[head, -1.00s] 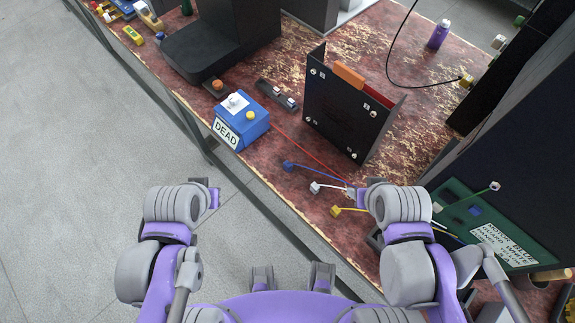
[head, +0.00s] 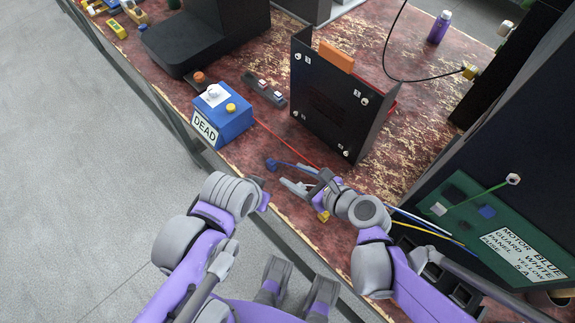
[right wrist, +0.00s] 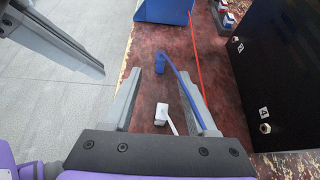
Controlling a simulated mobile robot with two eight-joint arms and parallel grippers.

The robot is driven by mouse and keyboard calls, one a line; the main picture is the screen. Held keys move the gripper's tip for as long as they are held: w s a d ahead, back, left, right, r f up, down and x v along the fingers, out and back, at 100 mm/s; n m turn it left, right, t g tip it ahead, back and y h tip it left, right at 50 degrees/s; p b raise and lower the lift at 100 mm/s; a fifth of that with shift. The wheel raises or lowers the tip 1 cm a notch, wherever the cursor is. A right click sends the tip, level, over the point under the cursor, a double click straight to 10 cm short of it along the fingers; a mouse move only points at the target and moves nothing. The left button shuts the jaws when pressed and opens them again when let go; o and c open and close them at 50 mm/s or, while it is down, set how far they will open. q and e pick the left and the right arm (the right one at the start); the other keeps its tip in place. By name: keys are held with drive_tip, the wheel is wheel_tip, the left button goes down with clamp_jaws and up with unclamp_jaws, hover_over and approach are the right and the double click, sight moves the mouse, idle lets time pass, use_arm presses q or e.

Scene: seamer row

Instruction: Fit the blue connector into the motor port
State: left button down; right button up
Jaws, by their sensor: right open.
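The blue connector (head: 271,164) lies on the worn red bench top at the end of a blue cable. In the right wrist view the blue connector (right wrist: 159,64) lies ahead, between the fingertip lines. My right gripper (head: 291,178) is open just right of it; a white connector (right wrist: 162,112) lies nearer, between the fingers. My left gripper (head: 264,192) is at the bench's front edge, and its jaw opening is unclear. A green board (head: 455,215) at right carries a blue block (head: 487,211); I cannot tell which part is the motor port. Its label (head: 522,252) reads "MOTOR BLUE".
A yellow connector (head: 323,216) lies beneath my right gripper. A blue box marked DEAD (head: 222,122) stands to the left, with a red cable running from it. A black upright panel (head: 328,100) stands behind the gripper. Bare bench lies between panel and board.

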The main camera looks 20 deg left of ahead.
sight(272, 163)
drive_tip(key=x, duration=0.5)
drive_tip(key=shift+w+a+f+b, duration=0.1)
drive_tip(key=shift+a+f+b, duration=0.1)
drive_tip(key=shift+a+b, duration=0.2)
drive_tip(key=shift+b+x, duration=0.35)
drive_tip(key=shift+x, duration=2.65)
drive_tip(key=shift+w+d+f, duration=0.15)
drive_tip(key=shift+d, duration=0.1)
clamp_jaws()
